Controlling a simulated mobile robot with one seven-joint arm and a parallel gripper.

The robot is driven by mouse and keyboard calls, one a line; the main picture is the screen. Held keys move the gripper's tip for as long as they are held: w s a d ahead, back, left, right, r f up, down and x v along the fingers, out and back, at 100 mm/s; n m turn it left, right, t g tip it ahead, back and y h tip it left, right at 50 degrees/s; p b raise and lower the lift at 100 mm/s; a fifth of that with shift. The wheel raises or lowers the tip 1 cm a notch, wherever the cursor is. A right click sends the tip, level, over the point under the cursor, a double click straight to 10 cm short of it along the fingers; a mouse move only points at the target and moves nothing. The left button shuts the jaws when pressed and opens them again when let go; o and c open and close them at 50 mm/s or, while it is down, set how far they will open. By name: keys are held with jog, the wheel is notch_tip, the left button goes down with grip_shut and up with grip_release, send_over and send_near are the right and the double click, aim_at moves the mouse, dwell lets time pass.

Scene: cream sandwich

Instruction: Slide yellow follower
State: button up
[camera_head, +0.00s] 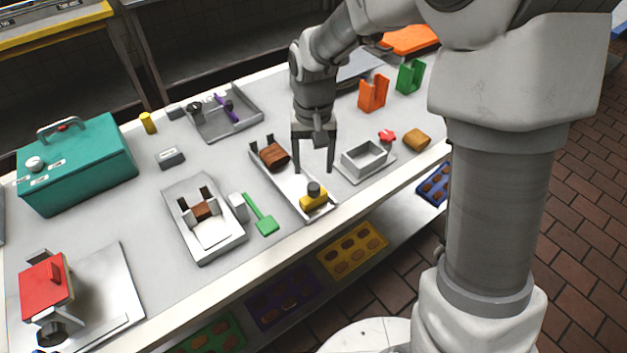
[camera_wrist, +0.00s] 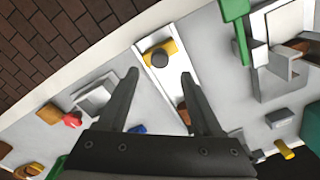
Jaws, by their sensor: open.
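The yellow follower (camera_head: 313,201), a yellow block with a dark round knob on top, sits at the near end of a long narrow white channel (camera_head: 289,183). A brown block (camera_head: 273,155) lies toward the channel's far end. My gripper (camera_head: 313,170) points down over the channel, open and empty, its fingers to either side of the channel's middle. In the wrist view the yellow follower (camera_wrist: 166,47) shows beyond the open fingertips (camera_wrist: 158,75), apart from them. Part of the channel is hidden behind my gripper.
A small grey open box (camera_head: 364,160) stands close on the right, with a red piece (camera_head: 387,136) beyond. A white fixture (camera_head: 207,228) and green spatula-like tool (camera_head: 262,216) lie on the left. The table's front edge is just past the follower.

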aim_at(314, 185)
notch_tip(314, 185, down, 6)
jog(key=shift+r, duration=0.1)
grip_shut()
dwell(0.5)
dwell(1.0)
